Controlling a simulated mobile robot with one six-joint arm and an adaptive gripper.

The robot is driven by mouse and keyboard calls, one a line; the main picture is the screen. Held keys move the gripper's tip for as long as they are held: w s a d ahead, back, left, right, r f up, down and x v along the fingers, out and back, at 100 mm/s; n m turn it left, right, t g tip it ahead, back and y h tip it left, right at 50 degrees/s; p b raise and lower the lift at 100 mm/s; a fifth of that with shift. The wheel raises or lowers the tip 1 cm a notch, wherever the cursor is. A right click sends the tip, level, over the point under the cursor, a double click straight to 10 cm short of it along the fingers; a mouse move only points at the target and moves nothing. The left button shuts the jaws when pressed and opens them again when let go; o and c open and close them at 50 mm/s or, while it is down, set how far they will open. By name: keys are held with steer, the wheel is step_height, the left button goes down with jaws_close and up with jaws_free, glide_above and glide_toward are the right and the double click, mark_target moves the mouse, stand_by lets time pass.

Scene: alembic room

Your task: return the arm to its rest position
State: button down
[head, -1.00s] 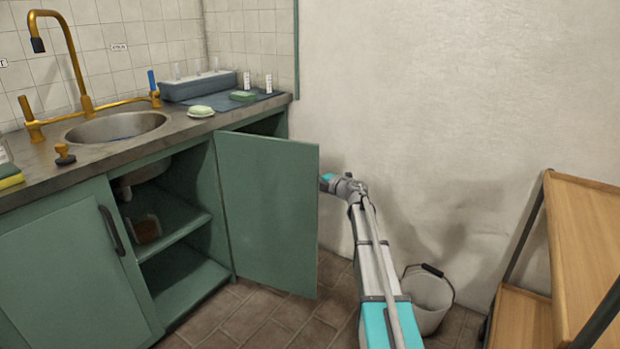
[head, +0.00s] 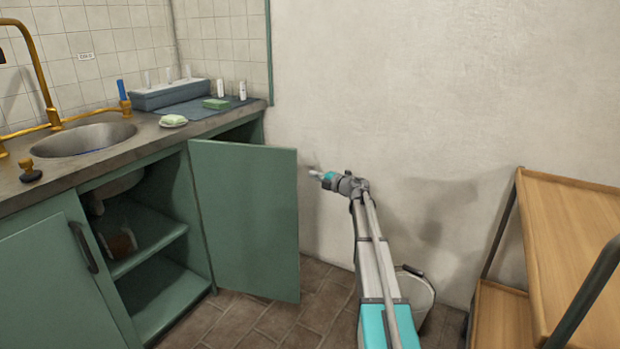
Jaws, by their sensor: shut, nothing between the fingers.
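My arm reaches up from the lower edge of the head view, to the right of the open green cabinet door (head: 245,220). My gripper (head: 314,174) is at its far end, pointing left, just past the door's right edge and in front of the white wall (head: 420,90). It is small in the picture. It is shut and holds nothing.
The cabinet under the sink (head: 92,138) stands open, with a brown object (head: 121,243) on its shelf. A bucket (head: 417,296) stands on the floor behind my arm. A wooden shelf unit (head: 570,235) is at the right. Tiled floor (head: 235,318) shows between.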

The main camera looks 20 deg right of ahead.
steer(key=shift+a+r, duration=0.1)
steer(key=shift+a, duration=0.05)
stand_by(0.3)
step_height(320, 180, up, 3)
steer(key=s+m+t+h, duration=0.3)
steer(key=m+t+h, duration=0.1)
steer(key=m+h, duration=0.55)
steer(key=s+a+f+m+g+h+p, duration=0.1)
steer(key=s+a+f+m+g+h, duration=0.3)
steer(key=s+f+m, duration=0.4)
steer(key=s+a+f+m+g+h+p, duration=0.15)
steer(key=s+a+f+m+g, duration=0.4)
steer(key=s, duration=0.55)
steer(key=s+a+f+m+g+y+p, duration=0.1)
steer(key=s+a+f+g+y, duration=0.15)
steer(key=s+a+g, duration=0.55)
steer(key=s+a+f+g+y, duration=0.1)
steer(key=s+a+f+y, duration=0.3)
steer(key=s, duration=0.8)
step_height(320, 180, up, 40)
steer(key=a+h+p, duration=0.1)
steer(key=p, duration=3.7)
steer(key=shift+s+a+g, duration=0.2)
steer(key=shift+s+g, duration=0.15)
steer(key=shift+s, duration=0.1)
